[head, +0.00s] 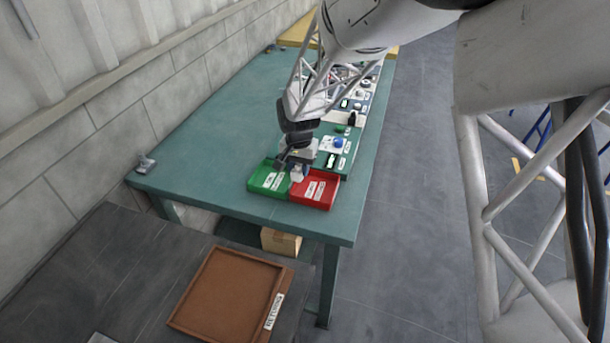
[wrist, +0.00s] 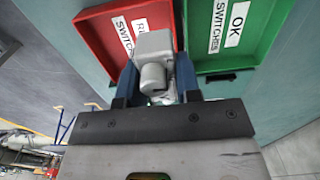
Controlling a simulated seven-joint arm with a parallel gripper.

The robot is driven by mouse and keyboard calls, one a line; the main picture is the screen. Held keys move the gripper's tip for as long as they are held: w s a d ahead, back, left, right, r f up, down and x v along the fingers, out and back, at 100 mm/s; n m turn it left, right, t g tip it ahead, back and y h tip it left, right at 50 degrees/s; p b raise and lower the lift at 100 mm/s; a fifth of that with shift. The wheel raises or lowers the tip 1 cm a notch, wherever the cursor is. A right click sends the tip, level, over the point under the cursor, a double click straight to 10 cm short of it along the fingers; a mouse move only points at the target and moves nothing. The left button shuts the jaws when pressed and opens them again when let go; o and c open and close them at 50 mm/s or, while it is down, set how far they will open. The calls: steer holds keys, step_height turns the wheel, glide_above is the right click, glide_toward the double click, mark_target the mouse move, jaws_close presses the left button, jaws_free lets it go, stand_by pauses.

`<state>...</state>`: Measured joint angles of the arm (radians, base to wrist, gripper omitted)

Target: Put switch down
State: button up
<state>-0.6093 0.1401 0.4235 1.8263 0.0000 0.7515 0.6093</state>
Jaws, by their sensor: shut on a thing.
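My gripper (wrist: 157,85) is shut on a light grey switch (wrist: 155,48), with one blue finger on each side of it. In the wrist view the switch is over the border between a red tray (wrist: 90,52) and a green tray (wrist: 268,58). In the head view my gripper (head: 291,167) and the switch (head: 299,172) are above the green tray (head: 257,186) near the red tray (head: 328,202). I cannot tell the exact height.
The trays stand near the front end of a long green table (head: 210,135). Boards with several parts, one with a blue knob (head: 337,142), line the right side behind them. A grey part (head: 145,164) lies at the left corner. A brown tray (head: 225,295) is lower in front.

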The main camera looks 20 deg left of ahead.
steer(key=s+d+f, duration=0.2)
steer(key=s+d, duration=1)
steer(key=shift+s+d+f, duration=0.25)
steer(key=shift+s, duration=0.05)
steer(key=shift+w, duration=0.1)
glide_above(314, 194)
steer(key=shift+f, duration=0.75)
stand_by(0.3)
steer(key=shift+f, duration=1.75)
steer(key=shift+f, duration=0.15)
steer(key=o, duration=1)
